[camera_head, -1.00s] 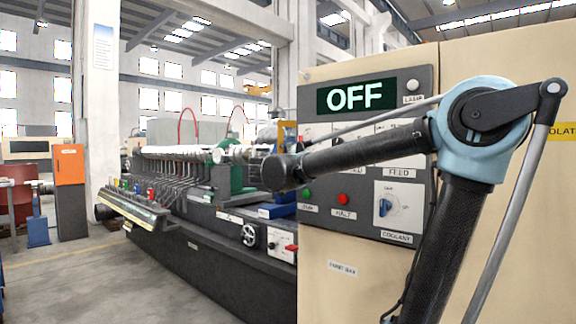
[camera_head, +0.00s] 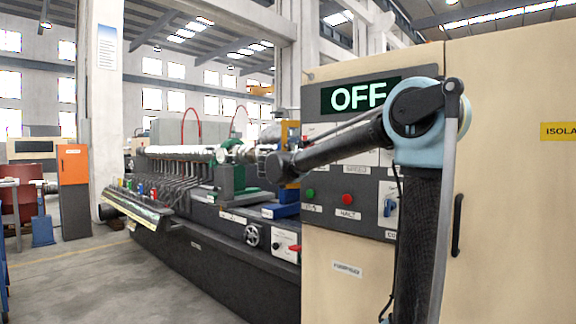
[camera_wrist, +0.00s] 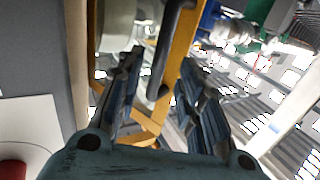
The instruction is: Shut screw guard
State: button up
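In the wrist view, my gripper (camera_wrist: 160,62) is open, with its two blue-grey fingers spread. A dark bar handle (camera_wrist: 168,48) runs between the fingers. I cannot tell whether either finger touches it. The handle lies along an orange-yellow frame (camera_wrist: 183,38), which appears to be the screw guard. In the head view, an orange-yellow part (camera_head: 291,132) shows beside the control panel, behind my arm. My gripper's fingers are mostly hidden there by my wrist. I cannot tell how far the guard stands open.
The control panel (camera_head: 318,170) reads OFF and has green and red buttons. A cream cabinet (camera_head: 510,200) fills the right side. The long machine bed (camera_head: 220,250) with a row of levers runs away to the left. Clear floor (camera_head: 70,280) lies in front of it.

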jog(key=shift+w+d, duration=0.25)
jog(key=shift+w, duration=1.35)
jog(key=shift+w+d, duration=0.2)
jog(key=shift+w, duration=1.35)
jog(key=shift+c, duration=0.5)
grip_shut()
jog(key=shift+a, duration=0.1)
jog(key=shift+w, duration=0.15)
